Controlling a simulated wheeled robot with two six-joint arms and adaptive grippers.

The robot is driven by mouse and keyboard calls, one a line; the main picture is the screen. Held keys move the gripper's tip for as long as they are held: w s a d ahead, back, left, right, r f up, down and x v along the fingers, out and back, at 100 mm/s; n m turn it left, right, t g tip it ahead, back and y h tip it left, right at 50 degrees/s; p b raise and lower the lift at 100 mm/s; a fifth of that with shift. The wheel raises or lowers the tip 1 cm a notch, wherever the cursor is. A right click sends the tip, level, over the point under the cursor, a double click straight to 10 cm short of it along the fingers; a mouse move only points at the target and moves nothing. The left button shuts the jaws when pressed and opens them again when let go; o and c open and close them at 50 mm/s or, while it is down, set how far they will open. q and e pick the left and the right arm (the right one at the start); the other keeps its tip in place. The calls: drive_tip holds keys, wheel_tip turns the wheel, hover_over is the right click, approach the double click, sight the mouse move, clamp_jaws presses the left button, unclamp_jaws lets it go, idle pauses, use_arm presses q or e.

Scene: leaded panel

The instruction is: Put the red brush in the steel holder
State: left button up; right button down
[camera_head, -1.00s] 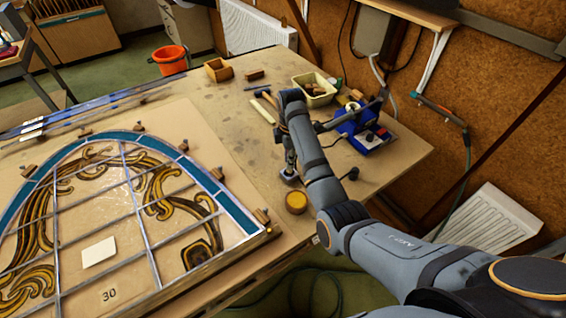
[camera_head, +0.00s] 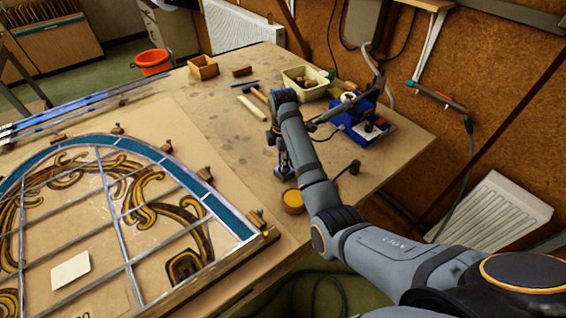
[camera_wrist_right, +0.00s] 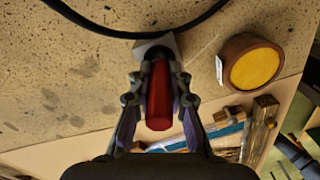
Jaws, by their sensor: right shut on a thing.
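My right gripper (camera_head: 283,172) is low over the right part of the bench, beside a round yellow-topped tin. In the right wrist view, the gripper (camera_wrist_right: 158,100) is shut on the red brush (camera_wrist_right: 158,95), whose red handle lies between the two fingers. A pale grey, square-edged piece (camera_wrist_right: 155,43) shows at the far end of the handle. I cannot tell whether it is the steel holder or part of the brush. In the head view my arm and gripper hide the brush. My left gripper is not in view.
The yellow-topped tin (camera_head: 293,201) stands close to the gripper. A blue soldering station (camera_head: 362,122) and a cream tub (camera_head: 306,80) are farther back. A leaded panel (camera_head: 110,210) fills the left. A black cable (camera_wrist_right: 130,32) crosses the wrist view.

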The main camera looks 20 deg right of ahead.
drive_tip(key=shift+s, duration=0.1)
drive_tip(key=c, duration=1.7)
unclamp_jaws()
drive_tip(key=shift+d+f, duration=0.1)
drive_tip(key=shift+f, duration=0.1)
drive_tip(key=o, duration=0.4)
drive_tip(key=shift+w, duration=0.2)
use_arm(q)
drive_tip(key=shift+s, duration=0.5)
use_arm(e)
drive_tip(key=shift+r, duration=0.1)
drive_tip(key=shift+r, duration=0.35)
wheel_tip(320, 180, up, 3)
drive_tip(key=shift+f, duration=0.15)
wheel_tip(320, 180, up, 9)
drive_tip(key=p, duration=0.9)
drive_tip(key=shift+s+p, duration=0.15)
drive_tip(key=shift+p, duration=0.15)
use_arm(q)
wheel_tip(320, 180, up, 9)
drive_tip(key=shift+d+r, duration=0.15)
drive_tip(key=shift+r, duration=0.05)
